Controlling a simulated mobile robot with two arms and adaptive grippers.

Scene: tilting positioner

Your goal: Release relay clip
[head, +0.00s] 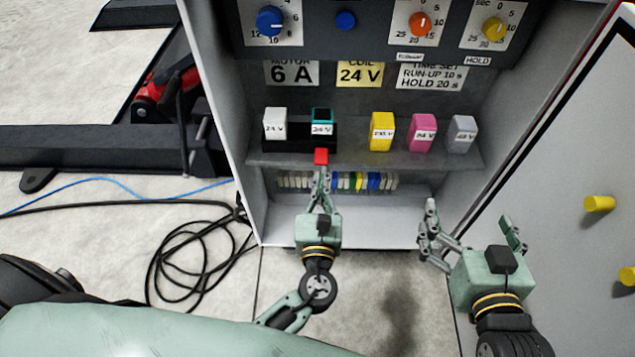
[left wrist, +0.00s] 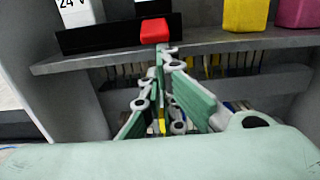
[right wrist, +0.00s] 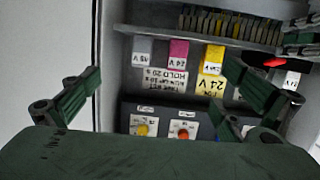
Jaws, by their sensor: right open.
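A teal relay (head: 322,120) marked 24 V sits in a black socket (head: 288,136) on the cabinet shelf, beside a white relay (head: 275,123). A red clip (head: 321,156) sticks out at the socket's front below the teal relay. In the left wrist view the red clip (left wrist: 154,31) is just above my fingertips. My left gripper (head: 321,172) has its fingers together right under the clip; whether the tips touch it is unclear. My right gripper (head: 470,222) is open and empty, low in front of the cabinet's right side. The right wrist view shows the clip (right wrist: 275,62) at the right.
Yellow (head: 381,130), pink (head: 422,132) and grey (head: 461,133) relays stand on the shelf (head: 350,157) to the right. A terminal row (head: 370,182) lies below it. Knobs are above. The open door (head: 560,190) bounds the right side; cables (head: 190,262) lie on the floor left.

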